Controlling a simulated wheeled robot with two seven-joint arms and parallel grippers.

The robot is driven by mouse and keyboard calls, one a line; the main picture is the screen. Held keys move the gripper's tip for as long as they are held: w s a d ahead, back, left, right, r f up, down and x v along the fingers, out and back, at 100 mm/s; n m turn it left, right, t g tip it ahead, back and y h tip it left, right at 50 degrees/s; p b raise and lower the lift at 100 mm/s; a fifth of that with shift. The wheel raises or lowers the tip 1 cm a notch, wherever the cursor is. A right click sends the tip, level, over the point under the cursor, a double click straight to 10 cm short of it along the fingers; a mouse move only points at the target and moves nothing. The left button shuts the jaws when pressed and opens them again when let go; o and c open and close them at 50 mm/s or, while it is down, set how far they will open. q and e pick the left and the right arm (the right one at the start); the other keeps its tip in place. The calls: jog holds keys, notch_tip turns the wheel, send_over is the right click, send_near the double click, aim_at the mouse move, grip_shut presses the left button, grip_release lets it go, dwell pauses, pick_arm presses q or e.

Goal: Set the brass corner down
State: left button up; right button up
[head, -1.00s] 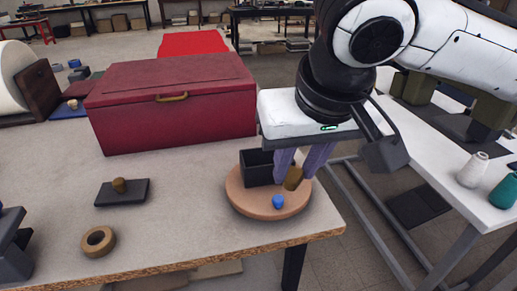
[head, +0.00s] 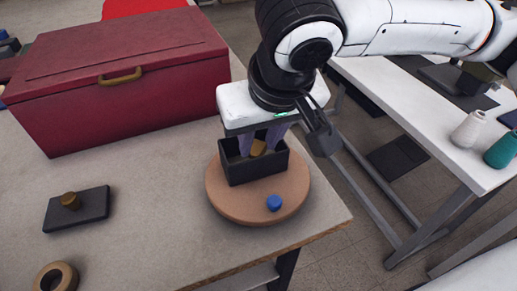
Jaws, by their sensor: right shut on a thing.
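The brass corner (head: 258,148) is held between the purple fingers of my right gripper (head: 261,144). It shows at the open top of a small black box (head: 258,172), inside its rim as seen from here. I cannot tell whether it touches the box's floor, which is hidden by the front wall. The box stands on a round wooden turntable (head: 232,207) at the table's right end. My left gripper is not in view.
A blue knob-like piece (head: 274,203) sits on the turntable in front of the box. A red chest (head: 120,85) stands at the back left. A dark pad (head: 94,205) with a brass-coloured piece (head: 70,201) and a tape roll (head: 56,278) lie left. Bare table lies between.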

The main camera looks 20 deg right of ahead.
jog(key=shift+f, duration=1.4)
jog(key=o, duration=0.8)
jog(key=shift+r, duration=0.55)
jog(key=p+v, duration=0.1)
jog(key=v, duration=1)
jog(key=shift+s+r, duration=0.1)
jog(key=shift+s, duration=0.15)
